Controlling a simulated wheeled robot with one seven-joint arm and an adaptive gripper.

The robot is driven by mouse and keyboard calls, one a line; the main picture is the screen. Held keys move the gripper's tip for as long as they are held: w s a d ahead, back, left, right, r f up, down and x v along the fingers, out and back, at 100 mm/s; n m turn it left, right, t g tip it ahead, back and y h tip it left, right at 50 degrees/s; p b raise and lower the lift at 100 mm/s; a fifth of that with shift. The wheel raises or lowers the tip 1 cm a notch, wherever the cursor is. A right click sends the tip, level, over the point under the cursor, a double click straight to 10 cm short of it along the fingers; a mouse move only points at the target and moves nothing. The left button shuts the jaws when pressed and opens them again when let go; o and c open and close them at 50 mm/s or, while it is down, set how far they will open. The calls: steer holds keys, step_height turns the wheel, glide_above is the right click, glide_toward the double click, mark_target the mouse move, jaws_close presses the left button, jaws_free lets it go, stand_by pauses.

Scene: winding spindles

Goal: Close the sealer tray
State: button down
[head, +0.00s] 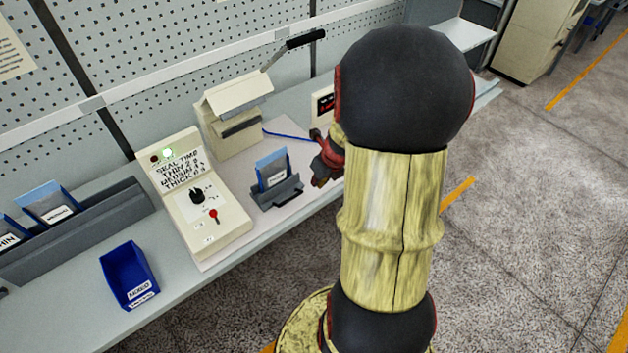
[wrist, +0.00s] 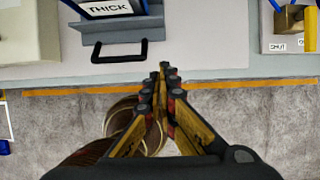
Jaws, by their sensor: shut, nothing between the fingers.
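The grey sealer tray (head: 283,197) sits on the bench in front of the cream sealer (head: 238,122). It stands out from the sealer and holds a blue pouch with a white label (head: 272,170). In the wrist view the label reads THICK (wrist: 108,6), and the tray's black handle (wrist: 120,53) points toward the bench edge. My gripper (head: 320,163) is to the right of the tray in the head view. In the wrist view my gripper (wrist: 163,72) is shut and empty, its fingertips right of the handle and apart from it. My arm hides part of the bench.
A control box (head: 207,205) with a lit green light stands left of the tray. The sealer's lever has a black grip (head: 305,39). A blue bin (head: 127,277) and a grey pouch rack (head: 75,235) are farther left. A fitting labelled SHUT (wrist: 289,44) is at right.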

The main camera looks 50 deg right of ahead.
mark_target(301, 186)
steer(key=b+x, duration=0.3)
steer(key=x, duration=0.4)
steer(key=shift+f, duration=0.25)
steer(key=w, duration=0.3)
steer(key=shift+d, duration=0.35)
steer(key=shift+w+d, duration=0.15)
steer(key=shift+w, duration=0.4)
steer(key=shift+w, duration=0.1)
